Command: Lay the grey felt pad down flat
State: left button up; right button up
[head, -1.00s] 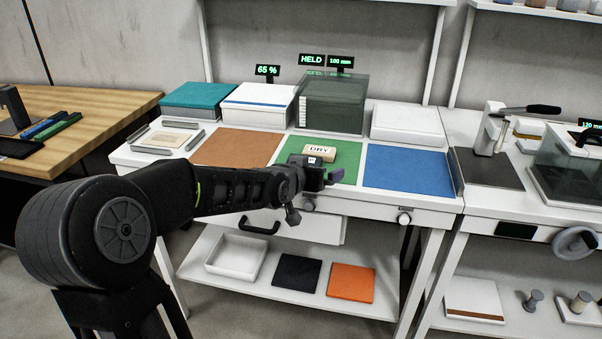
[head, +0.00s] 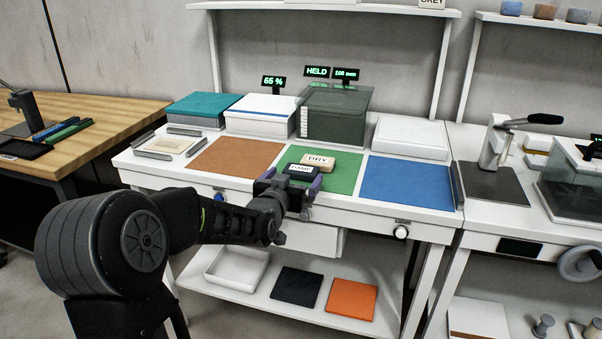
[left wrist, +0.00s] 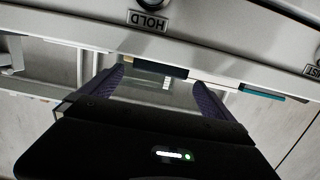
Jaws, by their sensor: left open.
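I cannot make out a grey felt pad for certain in either view. A dark block labelled DAMP (head: 301,169) lies on the green mat (head: 344,178), just in front of a tan block labelled DRY (head: 319,161). My left gripper (head: 291,184) is open at the front edge of the green mat, its purple fingers on either side of the DAMP block's near end. In the left wrist view the two fingers (left wrist: 160,92) stand apart, with a dark edge (left wrist: 160,69) beyond the gap between them. My right gripper is not in view.
A brown mat (head: 236,162) lies left of the green one and a blue mat (head: 407,184) right. Behind stand a teal-topped box (head: 202,108), a white box (head: 261,121), a dark clear case (head: 336,112) and a white slab (head: 410,138). Black and orange squares (head: 351,299) lie below.

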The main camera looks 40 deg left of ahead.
aim_at(299, 172)
pick_arm(q)
jog(key=shift+w+a, duration=0.15)
jog(key=shift+w, duration=0.3)
jog(key=shift+f, duration=0.1)
jog(key=x, duration=0.5)
jog(key=shift+w, duration=0.1)
jog(key=shift+c, duration=0.3)
jog(key=c, duration=1.3)
notch_tip(299, 172, up, 10)
jog(key=shift+r+p, duration=0.1)
jog(key=shift+p, duration=0.5)
jog(key=shift+c, duration=0.2)
